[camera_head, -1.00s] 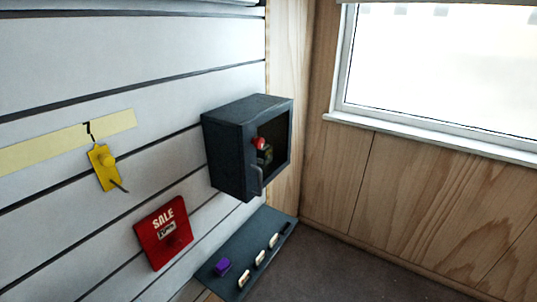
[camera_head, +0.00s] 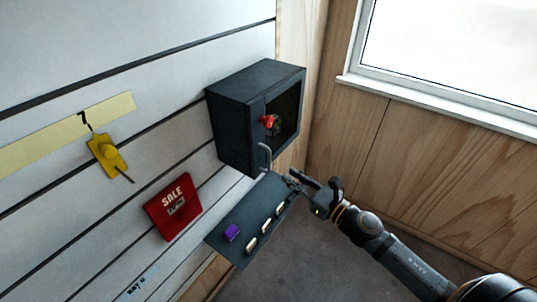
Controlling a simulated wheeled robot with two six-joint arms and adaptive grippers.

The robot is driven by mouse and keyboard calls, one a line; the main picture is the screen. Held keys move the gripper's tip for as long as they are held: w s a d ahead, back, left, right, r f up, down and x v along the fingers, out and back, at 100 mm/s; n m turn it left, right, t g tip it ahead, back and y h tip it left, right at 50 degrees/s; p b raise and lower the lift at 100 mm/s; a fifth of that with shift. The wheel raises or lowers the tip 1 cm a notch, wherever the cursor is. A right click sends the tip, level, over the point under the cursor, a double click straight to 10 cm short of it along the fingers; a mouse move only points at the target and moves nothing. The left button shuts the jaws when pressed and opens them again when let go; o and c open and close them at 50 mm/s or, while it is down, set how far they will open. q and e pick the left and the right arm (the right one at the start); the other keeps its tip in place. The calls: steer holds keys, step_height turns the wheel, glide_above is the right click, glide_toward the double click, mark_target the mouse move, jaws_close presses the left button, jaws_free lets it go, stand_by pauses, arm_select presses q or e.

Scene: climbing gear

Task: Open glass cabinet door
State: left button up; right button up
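A dark box-shaped cabinet (camera_head: 232,125) is fixed to the white slatted wall. Its glass door (camera_head: 288,112) faces right and looks shut. A curved metal handle (camera_head: 266,158) stands on the near edge of the door. A red and dark object shows at the glass. My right gripper (camera_head: 291,180) comes in from the lower right and is just below and right of the handle, apart from it in the picture. Its fingers are small and dark against the shelf, so their opening is unclear. My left gripper is not in view.
A dark shelf (camera_head: 225,246) with a purple item (camera_head: 231,232) and several pale items is below the cabinet. A red SALE sign (camera_head: 164,215) and a yellow device (camera_head: 104,154) hang to the left. A wood wall (camera_head: 345,125) and window (camera_head: 450,60) are at right.

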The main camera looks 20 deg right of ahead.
mark_target(269, 170)
steer(key=p+x, duration=0.7)
steer(key=x, duration=0.3)
steer(key=shift+w, duration=0.2)
jaws_close()
steer(key=shift+f, duration=0.1)
